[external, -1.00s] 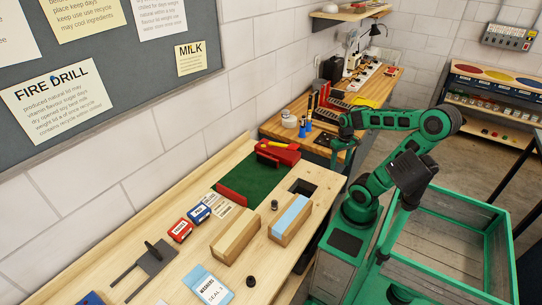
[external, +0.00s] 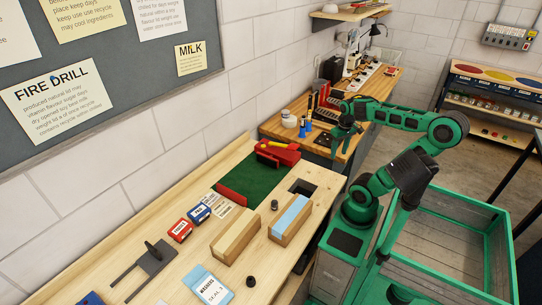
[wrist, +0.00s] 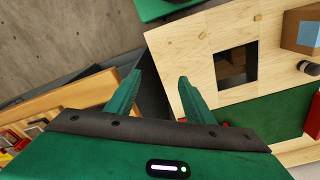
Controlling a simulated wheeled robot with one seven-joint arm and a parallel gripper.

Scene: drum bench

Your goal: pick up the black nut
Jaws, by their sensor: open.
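A small black piece (external: 251,281), which looks like the black nut, sits on the pale wooden bench near its front edge in the external view. A second small dark piece (external: 274,205) stands by the square cutout; it also shows at the right edge of the wrist view (wrist: 308,67). I cannot tell for sure which is the nut. My gripper (external: 341,150) is beyond the cutout, by the front of the darker far bench, well away from both. In the wrist view my gripper (wrist: 159,77) is open, with nothing between the fingers.
The bench has a square cutout (wrist: 237,68), a green mat (external: 262,183), a wooden block (external: 235,237), a blue-topped block (external: 290,219), a red box (external: 180,230) and a blue washers packet (external: 208,287). Bottles and tools crowd the far bench.

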